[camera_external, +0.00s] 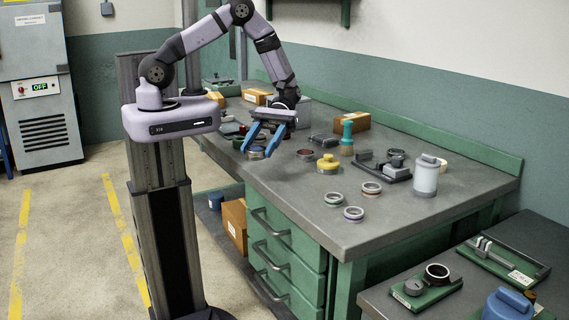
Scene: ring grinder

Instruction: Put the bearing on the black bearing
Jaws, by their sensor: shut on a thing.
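My gripper (257,151), with two blue fingers, points down over the left part of the grey workbench (300,185). It is shut on a small metallic ring-shaped thing (256,154), seemingly a bearing, at its fingertips. The fingers partly hide it, and I cannot tell whether it touches the bench. I cannot tell surely which is the black bearing.
A yellow-topped part (327,164), a teal-topped tool (347,138), a dark fixture (395,166) and a white canister (426,176) stand on the bench. Orange boxes (356,121) stand behind. The bench's front right is clear. A lower table (395,310) holds green-based fixtures.

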